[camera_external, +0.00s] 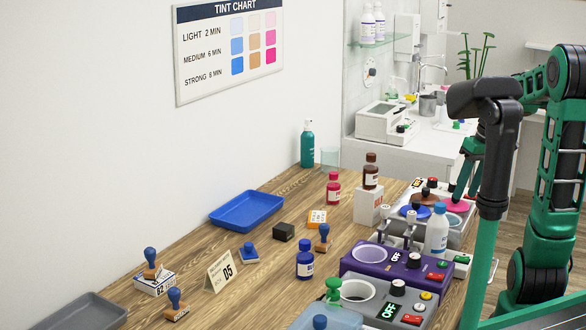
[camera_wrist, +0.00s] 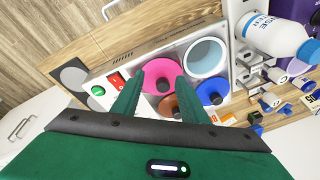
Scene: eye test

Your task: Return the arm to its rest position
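My gripper (camera_external: 470,168) hangs fingers down at the right of the external view, partly hidden behind a dark and green link of my arm. It is close above a white unit with a pink lid (camera_external: 457,205), a blue lid (camera_external: 415,212) and a brown lid. In the wrist view the two green fingers of my gripper (camera_wrist: 160,102) stand apart, with nothing seen held between them. The pink lid (camera_wrist: 157,72) and brown lid (camera_wrist: 170,108) show between and beyond the fingers; the blue lid (camera_wrist: 212,92) is to their right. Contact with the lids cannot be told.
A white bottle with a blue cap (camera_external: 437,230) stands beside the lids, near a purple warmer (camera_external: 360,268). A brown bottle (camera_external: 371,172) stands on a white block. A blue tray (camera_external: 247,210), stamps and a grey tray (camera_external: 85,312) lie farther left on the wooden counter.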

